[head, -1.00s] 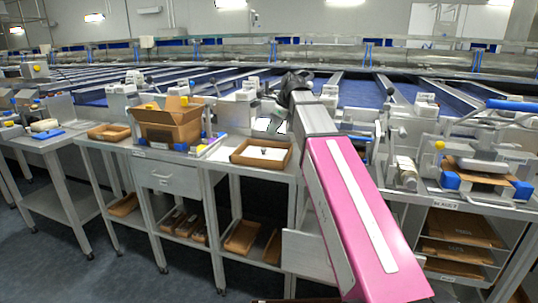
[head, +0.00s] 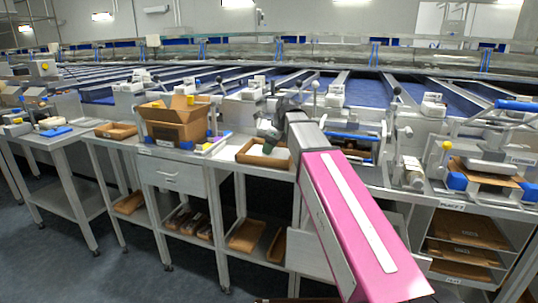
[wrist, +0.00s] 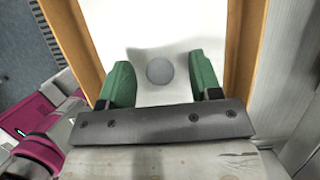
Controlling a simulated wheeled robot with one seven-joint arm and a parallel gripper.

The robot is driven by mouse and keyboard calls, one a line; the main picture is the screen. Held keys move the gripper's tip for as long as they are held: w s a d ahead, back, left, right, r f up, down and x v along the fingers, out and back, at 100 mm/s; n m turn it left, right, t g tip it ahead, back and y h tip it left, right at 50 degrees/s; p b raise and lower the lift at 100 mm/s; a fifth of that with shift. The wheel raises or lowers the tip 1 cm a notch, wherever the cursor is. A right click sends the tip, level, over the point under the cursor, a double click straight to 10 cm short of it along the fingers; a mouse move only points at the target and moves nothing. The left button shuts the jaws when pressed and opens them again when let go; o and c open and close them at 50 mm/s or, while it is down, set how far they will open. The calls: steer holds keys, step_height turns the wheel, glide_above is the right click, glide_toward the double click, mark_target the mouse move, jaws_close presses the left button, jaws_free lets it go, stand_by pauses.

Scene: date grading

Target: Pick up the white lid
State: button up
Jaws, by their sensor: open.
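The white lid (wrist: 160,50) lies flat inside a shallow brown tray, seen from above in the wrist view. A round grey knob (wrist: 160,71) stands out on it. My gripper (wrist: 162,75) is open, with one green finger on each side of the knob and a gap to it on both sides. In the head view my gripper (head: 271,138) points down over the tray (head: 262,163) and partly hides the lid. I cannot tell how high the fingertips are above the lid.
The tray's side walls (wrist: 246,45) stand left and right of the fingers. An open cardboard box (head: 175,132) stands left of the tray on the bench. A metal machine (head: 410,150) stands to the right. Lower shelves hold several brown trays.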

steer(key=c, duration=1)
steer(key=shift+r, duration=0.15)
steer(key=shift+r, duration=0.5)
steer(key=r, duration=0.3)
steer(key=shift+a+r, duration=0.2)
steer(key=s+a+r, duration=0.2)
steer(key=a+r, duration=0.8)
steer(key=a, duration=0.1)
steer(key=shift+r, duration=0.2)
